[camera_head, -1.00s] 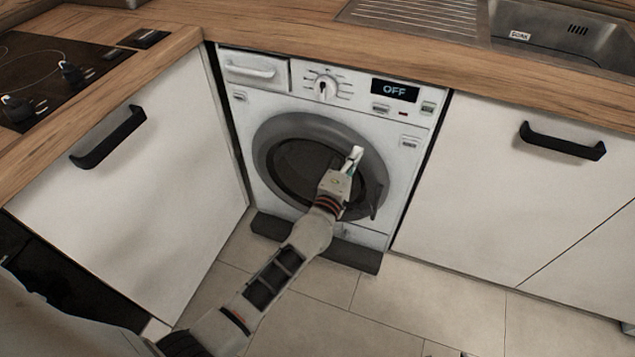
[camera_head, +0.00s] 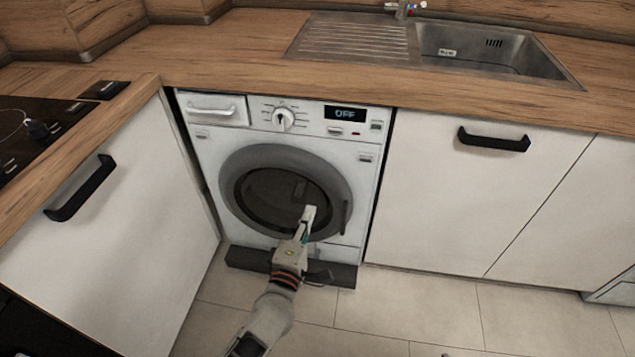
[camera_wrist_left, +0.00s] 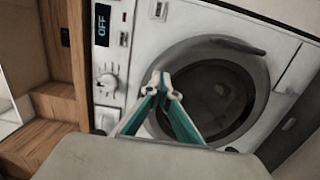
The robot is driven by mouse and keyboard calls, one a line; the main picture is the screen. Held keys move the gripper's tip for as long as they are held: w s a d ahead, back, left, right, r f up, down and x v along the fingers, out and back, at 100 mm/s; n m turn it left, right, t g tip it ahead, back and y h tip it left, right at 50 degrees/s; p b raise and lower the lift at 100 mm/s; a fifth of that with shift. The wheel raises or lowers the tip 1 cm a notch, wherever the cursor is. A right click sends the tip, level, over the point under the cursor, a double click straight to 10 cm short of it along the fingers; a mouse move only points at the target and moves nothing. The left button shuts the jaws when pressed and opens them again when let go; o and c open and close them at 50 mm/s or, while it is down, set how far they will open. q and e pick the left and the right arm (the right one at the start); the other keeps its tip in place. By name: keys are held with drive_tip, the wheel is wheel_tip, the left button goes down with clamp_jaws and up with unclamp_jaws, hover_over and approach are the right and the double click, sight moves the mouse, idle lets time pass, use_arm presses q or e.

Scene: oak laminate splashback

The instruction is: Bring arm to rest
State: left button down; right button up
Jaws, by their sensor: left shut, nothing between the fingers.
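My left arm reaches in from the bottom of the head view. Its gripper (camera_head: 308,214) is shut and empty, and it appears in front of the lower part of the washing machine's round door. In the left wrist view the two green-sided fingers (camera_wrist_left: 161,83) meet at their tips, with the door beyond them. The washing machine (camera_head: 362,180) is white, its grey-rimmed door (camera_head: 240,165) looks closed, and its display (camera_head: 345,114) reads OFF. The door also shows in the left wrist view (camera_wrist_left: 255,68). My right gripper is not in view.
A wooden worktop (camera_head: 215,60) runs above the machine, with a steel sink (camera_head: 470,50) at the right and a black hob (camera_head: 20,135) at the left. White cabinets with black handles (camera_head: 490,140) flank the machine. The tiled floor (camera_head: 400,310) in front looks clear.

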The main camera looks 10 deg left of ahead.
use_arm(q)
drive_tip(key=s+a+m+g+p, duration=0.2)
drive_tip(key=s+a+m+p, duration=0.1)
drive_tip(key=s+m, duration=0.4)
drive_tip(key=s+a+f+m+g+p, duration=0.1)
drive_tip(key=s+m, duration=0.6)
drive_tip(key=s, duration=0.7)
drive_tip(key=s+a+f+m+g+p, duration=0.1)
drive_tip(key=s+a+m+g+p, duration=0.3)
drive_tip(key=s, duration=0.6)
drive_tip(key=a+m+p, duration=0.2)
drive_tip(key=m+p, duration=0.1)
drive_tip(key=shift+s+f+p, duration=0.15)
drive_tip(key=shift+f+p, duration=0.1)
drive_tip(key=shift+p, duration=0.1)
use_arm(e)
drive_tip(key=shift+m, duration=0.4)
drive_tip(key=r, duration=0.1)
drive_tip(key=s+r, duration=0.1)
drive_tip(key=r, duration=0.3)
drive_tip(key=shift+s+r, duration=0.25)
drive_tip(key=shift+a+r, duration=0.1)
